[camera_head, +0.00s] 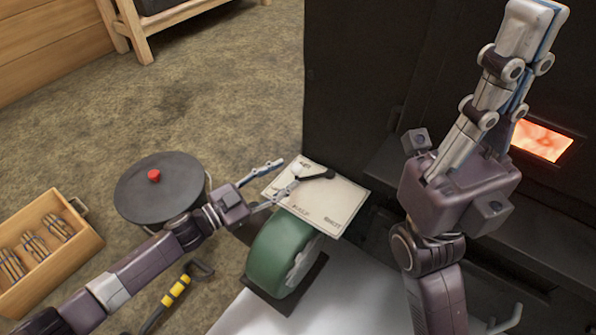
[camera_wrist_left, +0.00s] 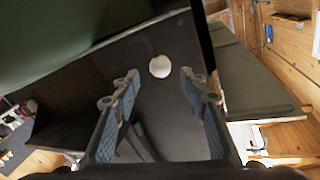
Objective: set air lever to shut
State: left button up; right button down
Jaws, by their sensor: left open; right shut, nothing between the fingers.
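The air lever (camera_head: 318,175) has a dark handle over a pale plate with small lettering (camera_head: 345,196), above the green blower (camera_head: 272,250). The handle points right; the lettering is too small to read surely. My left gripper (camera_head: 286,176) is open at the left side of the plate, its fingers close to the lever's left end. I cannot tell whether they touch. In the left wrist view, the open fingers (camera_wrist_left: 161,90) have a round white spot beyond them on a dark surface. My right gripper (camera_head: 532,14) is shut and empty, raised before the black firebox.
The black evaporator body (camera_head: 355,75) with a glowing opening (camera_head: 541,140) stands at the right. A lidded dark pot (camera_head: 150,190), a wooden crate (camera_head: 85,232) and a yellow-banded tool (camera_head: 176,291) are on the left. Open floor lies behind the pot.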

aim_at(292, 171)
pick_arm(q)
jog(key=b+x, duration=0.1)
jog(key=x, duration=0.4)
jog(key=shift+w+b, duration=0.15)
jog(key=shift+b, duration=0.15)
grip_shut()
